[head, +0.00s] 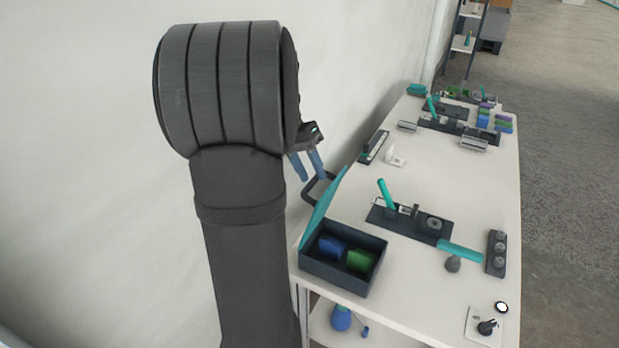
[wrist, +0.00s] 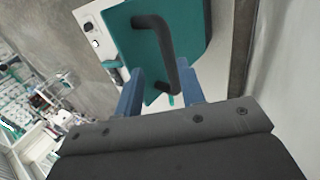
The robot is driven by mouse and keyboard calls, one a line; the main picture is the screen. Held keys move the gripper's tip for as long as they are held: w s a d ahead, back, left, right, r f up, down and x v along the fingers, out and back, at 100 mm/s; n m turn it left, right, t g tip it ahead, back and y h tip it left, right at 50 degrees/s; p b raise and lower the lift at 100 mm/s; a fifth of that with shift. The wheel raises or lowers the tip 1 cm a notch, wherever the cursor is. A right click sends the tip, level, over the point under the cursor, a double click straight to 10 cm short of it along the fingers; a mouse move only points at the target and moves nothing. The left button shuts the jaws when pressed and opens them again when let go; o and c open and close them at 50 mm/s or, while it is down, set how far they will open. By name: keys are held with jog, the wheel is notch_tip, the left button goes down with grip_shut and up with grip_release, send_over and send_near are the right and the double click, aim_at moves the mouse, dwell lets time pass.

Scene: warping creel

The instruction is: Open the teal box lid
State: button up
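The teal lid (head: 325,207) of the dark box (head: 331,273) stands raised, steeply tilted at the box's wall side. A blue spool (head: 332,248) and a green spool (head: 359,260) show inside the box. The lid's black loop handle (head: 312,190) sticks out toward the wall. My gripper (head: 311,177) is just above the handle, its two blue fingers apart with nothing clearly held. In the wrist view, the teal lid (wrist: 190,30) and its handle (wrist: 165,45) lie ahead of my open gripper (wrist: 160,66). The handle's lower end is near the right finger; contact cannot be told.
The white table (head: 440,285) carries a dark fixture with a teal tube (head: 385,193) right of the box. A dark tray with grey knobs (head: 497,253) stands near the right edge. The wall is close behind my gripper.

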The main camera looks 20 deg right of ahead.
jog(key=s+d+r, duration=0.7)
jog(key=s+r, duration=0.1)
jog(key=s, duration=0.1)
jog(key=shift+s, duration=0.15)
jog(key=shift+f, duration=0.1)
jog(key=c, duration=0.5)
jog(key=shift+w+a+f+t+y, duration=0.2)
jog(key=shift+t+y, duration=0.1)
jog(key=shift+y, duration=0.1)
grip_shut()
jog(key=w+a+r+t+y, duration=0.1)
jog(key=w+a+t+y, duration=0.1)
jog(key=w+t+y, duration=0.3)
jog(key=x, duration=0.9)
jog(key=shift+w+a+f, duration=0.15)
jog(key=shift+a+f, duration=0.05)
jog(key=shift+a, duration=0.05)
